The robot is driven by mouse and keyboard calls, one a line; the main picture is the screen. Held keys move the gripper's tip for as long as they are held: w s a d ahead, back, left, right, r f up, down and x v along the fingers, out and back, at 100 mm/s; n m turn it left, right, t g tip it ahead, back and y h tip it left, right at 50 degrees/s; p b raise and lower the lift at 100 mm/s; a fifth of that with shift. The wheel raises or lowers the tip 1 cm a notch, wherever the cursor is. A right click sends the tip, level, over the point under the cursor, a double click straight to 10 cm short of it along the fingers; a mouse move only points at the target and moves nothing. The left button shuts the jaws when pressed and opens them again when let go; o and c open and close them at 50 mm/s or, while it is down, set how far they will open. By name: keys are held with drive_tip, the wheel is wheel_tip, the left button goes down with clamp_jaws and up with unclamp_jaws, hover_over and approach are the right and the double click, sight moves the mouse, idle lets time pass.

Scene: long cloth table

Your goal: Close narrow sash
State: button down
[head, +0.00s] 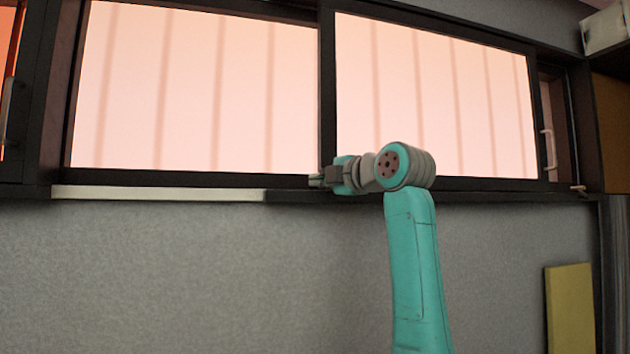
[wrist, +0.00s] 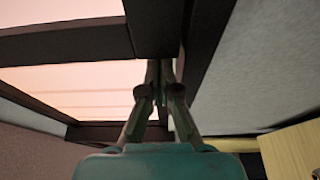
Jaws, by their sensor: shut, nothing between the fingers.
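A dark-framed window fills the upper head view, with a wide left pane (head: 190,90) and a somewhat narrower right sash (head: 435,95). An upright dark stile (head: 328,90) stands between them. A pale handle (head: 549,150) shows at the right sash's right edge, with a dark strip of frame beyond it. My gripper (head: 316,181) is shut and empty, pointing left at the stile's lower end, near the bottom rail. In the wrist view my fingertips (wrist: 160,68) are together close to dark frame members (wrist: 152,28); whether they touch is unclear.
A pale ledge strip (head: 160,193) runs below the left pane. A grey wall (head: 180,280) lies under the window. A yellow panel (head: 570,308) stands at the lower right. Another handle (head: 7,100) shows at the far left edge.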

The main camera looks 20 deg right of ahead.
drive_tip(key=shift+d, duration=0.1)
drive_tip(key=d, duration=2.8)
drive_tip(key=shift+d, duration=0.2)
drive_tip(key=s+a, duration=0.1)
drive_tip(key=s, duration=0.8)
drive_tip(key=shift+s+a, duration=0.15)
drive_tip(key=shift+s, duration=0.1)
